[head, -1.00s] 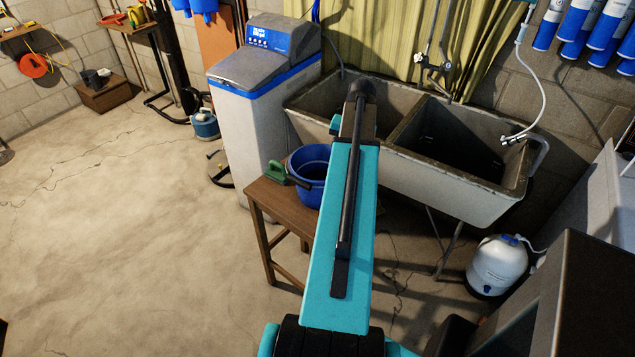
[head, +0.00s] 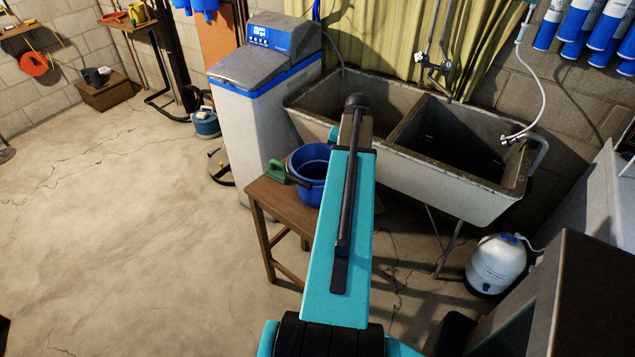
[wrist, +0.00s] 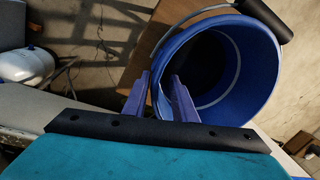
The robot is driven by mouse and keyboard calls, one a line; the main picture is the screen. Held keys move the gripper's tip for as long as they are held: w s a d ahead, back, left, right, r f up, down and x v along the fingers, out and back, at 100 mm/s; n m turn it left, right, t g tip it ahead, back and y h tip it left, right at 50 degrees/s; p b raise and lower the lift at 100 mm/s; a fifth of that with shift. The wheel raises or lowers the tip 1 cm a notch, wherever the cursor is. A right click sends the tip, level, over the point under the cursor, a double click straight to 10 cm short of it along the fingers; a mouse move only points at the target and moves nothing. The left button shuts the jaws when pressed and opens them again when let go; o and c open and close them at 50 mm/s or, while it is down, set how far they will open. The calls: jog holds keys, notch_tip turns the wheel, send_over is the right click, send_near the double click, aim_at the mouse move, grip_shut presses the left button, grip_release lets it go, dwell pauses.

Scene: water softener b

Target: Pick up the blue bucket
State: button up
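The blue bucket (head: 308,163) stands on a small wooden table in the head view, partly hidden by my arm. In the wrist view the bucket (wrist: 245,65) shows its round open mouth, dark inside, with a black grip (wrist: 263,18) on its handle. My gripper (wrist: 158,92) shows in the wrist view as two purple-blue fingers set apart. The left finger is outside the bucket and the right finger overlaps its mouth, with the near rim between them. I cannot tell whether either finger touches the wall. In the head view the fingers are hidden behind my arm.
A green tool (head: 277,171) lies beside the bucket on the wooden table (head: 280,205). A grey double sink (head: 455,175) stands right behind, and a white-and-blue water softener (head: 262,120) behind left. A white tank (head: 497,265) sits on the floor.

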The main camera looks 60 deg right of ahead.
jog(key=shift+w+a+f+p, duration=0.1)
jog(key=shift+a+f+p, duration=0.1)
jog(key=shift+f+p, duration=0.85)
jog(key=shift+w+f, duration=0.15)
jog(key=shift+f, duration=1.3)
grip_shut()
